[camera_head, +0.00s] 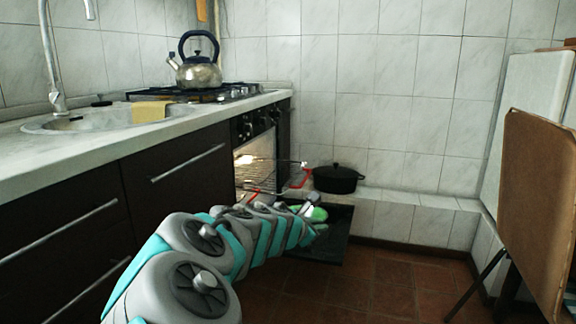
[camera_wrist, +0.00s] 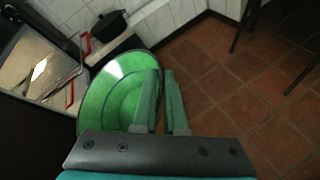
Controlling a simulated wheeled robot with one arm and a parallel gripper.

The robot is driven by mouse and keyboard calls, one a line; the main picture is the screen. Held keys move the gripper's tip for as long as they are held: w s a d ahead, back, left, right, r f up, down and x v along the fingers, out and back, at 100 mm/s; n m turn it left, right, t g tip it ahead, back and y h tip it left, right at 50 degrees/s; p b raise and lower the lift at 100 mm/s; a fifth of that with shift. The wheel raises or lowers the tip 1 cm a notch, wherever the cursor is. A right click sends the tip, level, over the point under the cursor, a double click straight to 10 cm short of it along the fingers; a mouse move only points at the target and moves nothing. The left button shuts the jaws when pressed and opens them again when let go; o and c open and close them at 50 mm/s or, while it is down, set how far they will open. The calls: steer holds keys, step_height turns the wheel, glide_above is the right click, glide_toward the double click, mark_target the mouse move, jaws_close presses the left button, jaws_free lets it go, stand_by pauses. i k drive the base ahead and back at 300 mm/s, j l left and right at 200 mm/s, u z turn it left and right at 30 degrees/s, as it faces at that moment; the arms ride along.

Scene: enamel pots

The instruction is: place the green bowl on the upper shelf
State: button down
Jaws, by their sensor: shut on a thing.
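The green bowl (camera_wrist: 110,92) fills the left middle of the wrist view, tilted, with its inside showing. My gripper (camera_wrist: 160,75) is shut on its right rim, one finger on the inner side and one outside. In the head view the bowl (camera_head: 316,214) is a small green patch at the end of my arm, partly hidden by it. It is in front of the open oven (camera_head: 256,155), above the lowered dark door (camera_head: 338,235). Wire shelves (camera_head: 262,160) show in the lit oven, and bright metal shows in the wrist view. I cannot clearly separate the shelf levels.
Red handle-like parts (camera_head: 303,178) stick out at the oven front. A black pot (camera_head: 338,178) stands on the tiled ledge right of the oven. A kettle (camera_head: 199,70) is on the stove. A brown folded table (camera_head: 538,205) stands at right. The middle floor is clear.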

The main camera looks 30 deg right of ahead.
mark_target(260, 172)
steer(key=i+l+z, duration=0.2)
steer(key=i+z, duration=0.2)
steer(key=i+l+z, duration=0.1)
steer(key=i+z, duration=0.55)
steer(key=z, duration=0.2)
steer(key=i+l+u, duration=0.65)
steer(key=u, duration=0.35)
steer(key=l+u, duration=0.45)
steer(key=i+l+u, duration=0.1)
steer(key=u, duration=0.35)
steer(key=l+u, duration=0.3)
steer(key=u, duration=0.15)
steer(key=l+z, duration=0.15)
steer(key=z, duration=0.15)
